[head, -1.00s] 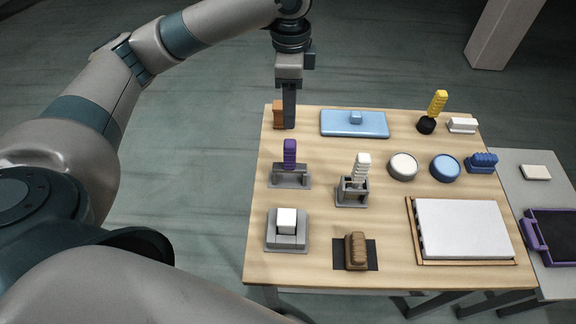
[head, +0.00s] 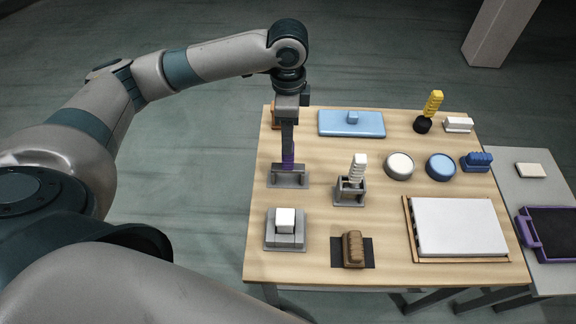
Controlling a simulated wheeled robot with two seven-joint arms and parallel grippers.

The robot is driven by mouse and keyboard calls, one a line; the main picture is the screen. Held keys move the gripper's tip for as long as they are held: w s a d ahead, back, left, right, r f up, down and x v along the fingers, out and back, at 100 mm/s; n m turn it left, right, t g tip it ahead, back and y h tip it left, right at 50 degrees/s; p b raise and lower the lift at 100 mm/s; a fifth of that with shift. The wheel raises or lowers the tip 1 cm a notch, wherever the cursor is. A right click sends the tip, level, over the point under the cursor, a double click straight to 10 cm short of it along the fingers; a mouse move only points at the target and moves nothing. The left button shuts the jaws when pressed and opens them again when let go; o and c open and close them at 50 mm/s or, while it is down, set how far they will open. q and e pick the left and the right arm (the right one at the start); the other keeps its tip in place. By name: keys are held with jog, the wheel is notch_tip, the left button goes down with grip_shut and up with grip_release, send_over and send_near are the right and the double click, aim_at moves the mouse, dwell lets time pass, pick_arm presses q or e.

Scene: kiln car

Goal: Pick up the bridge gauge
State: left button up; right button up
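The thing I take for the bridge gauge is the purple-handled piece (head: 288,163), upright at a grey, bridge-shaped stand (head: 288,177) on the left side of the wooden table. My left gripper (head: 288,152) points straight down over the purple handle. Its fingers cover most of the handle, and only a little purple shows at their tips. I cannot tell whether the fingers are open around the handle or shut on it. My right gripper is not in view.
A white-handled tool in a grey holder (head: 351,197) stands close on the right. A grey block with a white cube (head: 285,240) is in front. A blue tray (head: 340,131) and partly hidden orange-brown block (head: 276,117) lie behind. Bare wood separates them.

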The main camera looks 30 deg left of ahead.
aim_at(288, 158)
pick_arm(q)
notch_tip(288, 158, down, 3)
jog(key=shift+f+p, duration=0.15)
jog(key=shift+p, duration=0.15)
jog(key=shift+f, duration=0.25)
jog(key=shift+s+f, duration=0.1)
jog(key=shift+d+f+p, duration=0.1)
jog(key=shift+f+p, duration=0.15)
jog(key=shift+p, duration=0.1)
jog(key=f, duration=0.1)
jog(key=f+p, duration=0.1)
jog(key=f, duration=0.1)
jog(key=shift+s+d, duration=0.1)
jog(key=shift+s, duration=0.2)
jog(key=shift+f+p, duration=0.3)
jog(key=shift+f, duration=0.45)
